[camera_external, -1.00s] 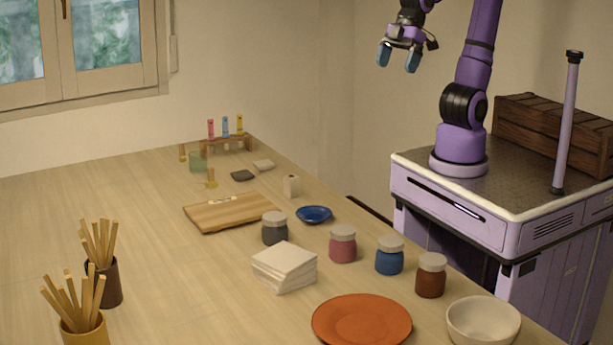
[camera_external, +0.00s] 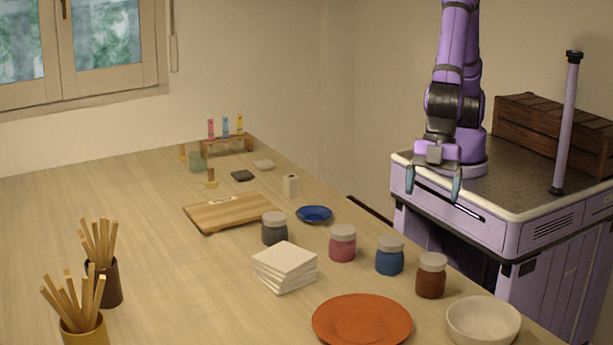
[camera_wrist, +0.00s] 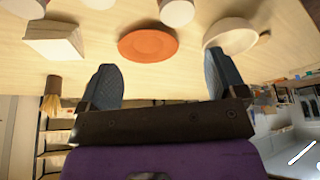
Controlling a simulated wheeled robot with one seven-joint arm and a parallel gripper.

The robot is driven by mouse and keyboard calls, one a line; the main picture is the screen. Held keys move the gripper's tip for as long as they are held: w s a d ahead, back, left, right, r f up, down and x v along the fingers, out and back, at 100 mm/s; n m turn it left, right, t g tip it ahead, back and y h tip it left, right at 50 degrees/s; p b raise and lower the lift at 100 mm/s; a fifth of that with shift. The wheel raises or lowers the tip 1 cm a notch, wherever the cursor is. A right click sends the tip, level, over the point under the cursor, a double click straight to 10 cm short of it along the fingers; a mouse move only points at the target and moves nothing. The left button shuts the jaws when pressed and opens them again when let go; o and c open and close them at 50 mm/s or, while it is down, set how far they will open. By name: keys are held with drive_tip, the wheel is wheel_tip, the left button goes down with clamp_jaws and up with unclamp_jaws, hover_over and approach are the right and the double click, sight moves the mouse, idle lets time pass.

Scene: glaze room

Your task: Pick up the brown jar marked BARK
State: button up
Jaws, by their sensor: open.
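The brown jar (camera_external: 431,276) with a pale lid stands upright on the table near its right edge, between the blue jar (camera_external: 389,257) and the cream bowl (camera_external: 483,321). No marking on it can be read. My gripper (camera_external: 432,183) is open and empty, with its fingers pointing down. In the picture it is above the brown jar, apart from it and beyond the table edge. In the wrist view the open fingers (camera_wrist: 160,72) have nothing between them. White-topped shapes are cut off at that view's top edge, and I cannot tell which is the brown jar.
A pink jar (camera_external: 342,244) and a grey jar (camera_external: 274,229) stand in the same row. The orange plate (camera_external: 362,322) lies in front of the brown jar, and stacked white tiles (camera_external: 285,267) are left of it. The left middle of the table is clear.

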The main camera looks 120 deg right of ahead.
sight(433, 259)
drive_tip(key=shift+n, duration=0.3)
drive_tip(key=a+f, duration=0.1)
drive_tip(key=f, duration=0.1)
drive_tip(key=a+f, duration=0.2)
drive_tip(key=f, duration=0.1)
drive_tip(key=w+a+f, duration=0.1)
drive_tip(key=f, duration=0.1)
drive_tip(key=shift+a+f, duration=0.3)
drive_tip(key=shift+a, duration=0.1)
drive_tip(key=shift+w+x, duration=0.15)
drive_tip(key=shift+x, duration=1.35)
drive_tip(key=shift+w+x, duration=0.1)
drive_tip(key=shift+x, duration=1.45)
drive_tip(key=shift+d, duration=0.15)
drive_tip(key=shift+c, duration=0.2)
drive_tip(key=shift+r, duration=0.1)
drive_tip(key=c, duration=1.4)
